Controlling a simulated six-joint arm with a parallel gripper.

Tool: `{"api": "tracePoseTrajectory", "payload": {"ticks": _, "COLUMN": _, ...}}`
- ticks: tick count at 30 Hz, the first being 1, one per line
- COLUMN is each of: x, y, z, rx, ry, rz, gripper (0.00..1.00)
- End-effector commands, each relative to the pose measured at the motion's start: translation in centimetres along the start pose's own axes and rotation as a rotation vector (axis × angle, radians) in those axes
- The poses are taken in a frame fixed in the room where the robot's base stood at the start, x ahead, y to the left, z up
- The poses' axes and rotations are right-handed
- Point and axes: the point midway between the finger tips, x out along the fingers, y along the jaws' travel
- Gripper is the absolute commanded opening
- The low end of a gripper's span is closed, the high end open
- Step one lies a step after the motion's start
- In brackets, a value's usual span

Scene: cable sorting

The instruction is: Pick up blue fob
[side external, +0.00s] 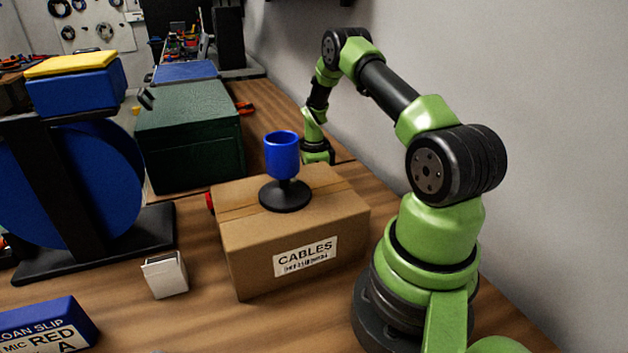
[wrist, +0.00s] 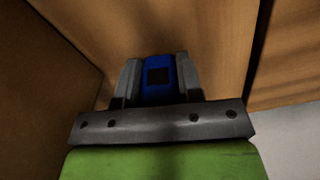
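The blue fob (wrist: 158,63), with a dark square on its face, shows in the wrist view. It sits between the two grey fingers of my gripper (wrist: 159,78). The fingers lie against both its sides with no clear gap, so my gripper looks shut on it. A wooden surface lies right behind the fob; I cannot tell whether the fob still touches it. In the side external view the fob and my fingertips are hidden behind the cardboard box; only my green wrist shows past its far edge.
The cardboard box (side external: 245,250) labelled CABLES stands in front of my gripper, with a blue cup (side external: 281,155) on a black foot on top. A dark green case (side external: 190,135) stands at its left. A grey wall (side external: 540,110) runs along the right.

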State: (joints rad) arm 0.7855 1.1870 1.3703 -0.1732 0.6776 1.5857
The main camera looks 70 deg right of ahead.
Motion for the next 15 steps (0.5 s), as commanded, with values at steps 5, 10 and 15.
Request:
{"api": "tracePoseTrajectory", "payload": {"ticks": 5, "x": 0.0, "y": 0.0, "z": 0.0, "rx": 0.0, "ry": 0.0, "rz": 0.0, "gripper": 0.11}}
{"api": "tracePoseTrajectory", "payload": {"ticks": 10, "x": -0.5, "y": -0.1, "z": 0.0, "rx": 0.0, "ry": 0.0, "rz": -0.002, "gripper": 0.11}}
{"api": "tracePoseTrajectory", "payload": {"ticks": 15, "x": -3.3, "y": -0.1, "z": 0.0, "rx": 0.0, "ry": 0.0, "rz": -0.005, "gripper": 0.11}}
